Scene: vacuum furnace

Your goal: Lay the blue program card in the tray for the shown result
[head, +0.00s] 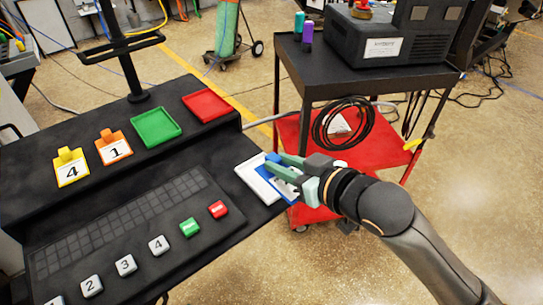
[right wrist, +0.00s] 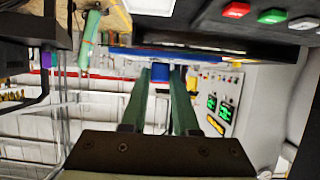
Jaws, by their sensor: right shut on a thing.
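My right gripper (head: 279,165) is shut on the blue program card (head: 291,196) at the right edge of the black console. In the right wrist view the fingers (right wrist: 161,80) close on a small blue tab (right wrist: 160,72), with a long blue edge just beyond it. White pieces show beside and beneath the card in the head view; the fingers hide part of it, and I cannot tell whether it touches them. A green tray (head: 156,128) and a red tray (head: 207,105) lie empty on the console's upper shelf. My left gripper is out of view.
A yellow piece marked 4 (head: 72,170) and an orange piece marked 1 (head: 115,150) stand left of the trays. Numbered buttons and green and red buttons (head: 218,209) line the console front. A dark post (head: 130,75) rises behind. A cart (head: 370,75) stands right.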

